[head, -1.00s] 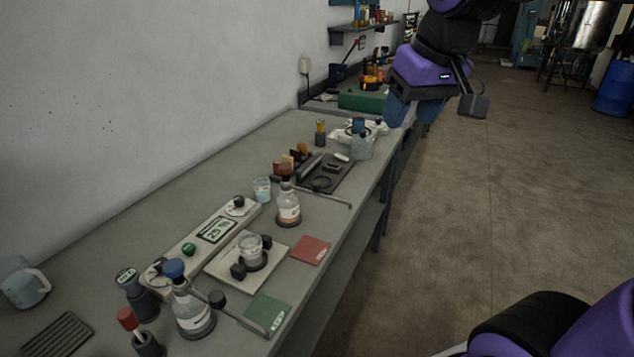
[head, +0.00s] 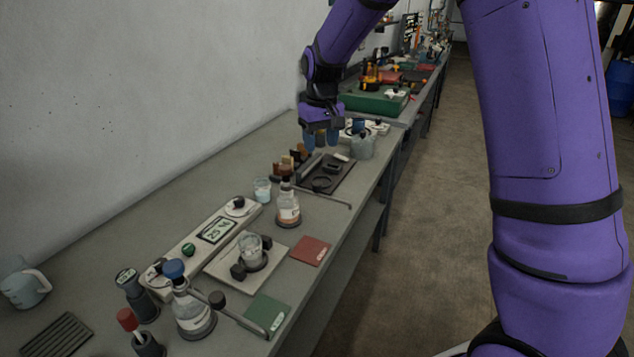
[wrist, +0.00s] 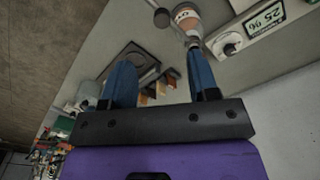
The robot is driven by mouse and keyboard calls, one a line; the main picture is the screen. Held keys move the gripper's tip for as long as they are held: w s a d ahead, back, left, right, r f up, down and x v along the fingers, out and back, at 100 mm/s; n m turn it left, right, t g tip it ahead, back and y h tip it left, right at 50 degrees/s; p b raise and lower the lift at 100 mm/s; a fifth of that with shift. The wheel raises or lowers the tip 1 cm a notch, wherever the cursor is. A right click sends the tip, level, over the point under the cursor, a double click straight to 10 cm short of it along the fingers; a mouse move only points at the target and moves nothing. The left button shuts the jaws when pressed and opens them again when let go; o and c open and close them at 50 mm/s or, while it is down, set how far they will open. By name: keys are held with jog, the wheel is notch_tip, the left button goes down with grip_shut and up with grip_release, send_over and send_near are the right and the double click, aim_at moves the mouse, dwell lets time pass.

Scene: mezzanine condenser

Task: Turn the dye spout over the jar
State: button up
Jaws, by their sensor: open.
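A glass jar (head: 251,249) stands on the pale square plate of a white instrument, between dark blocks. A clear flask with a blue stopper (head: 193,318) stands in front, beside a similar rod with a dark knob (head: 217,299). I cannot tell which of these is the dye spout. My gripper (head: 321,142) is open and empty, above the bench behind the jar. The wrist view shows its spread blue fingers (wrist: 163,78) and the orange-labelled flask (wrist: 186,17).
A dark tray (head: 338,172) and small brown bottles (head: 290,161) are below my gripper. A small beaker (head: 262,189) stands by the labelled flask. Red (head: 310,251) and green (head: 267,312) cards lie on the bench. A grey jug (head: 362,146) is behind.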

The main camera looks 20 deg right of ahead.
aim_at(317, 183)
jog(key=f, duration=0.4)
jog(key=w+f, duration=0.1)
jog(key=f, duration=0.7)
jog(key=shift+w+a+f, duration=0.15)
jog(key=shift+a+f, duration=0.1)
jog(key=shift+f, duration=0.1)
grip_shut()
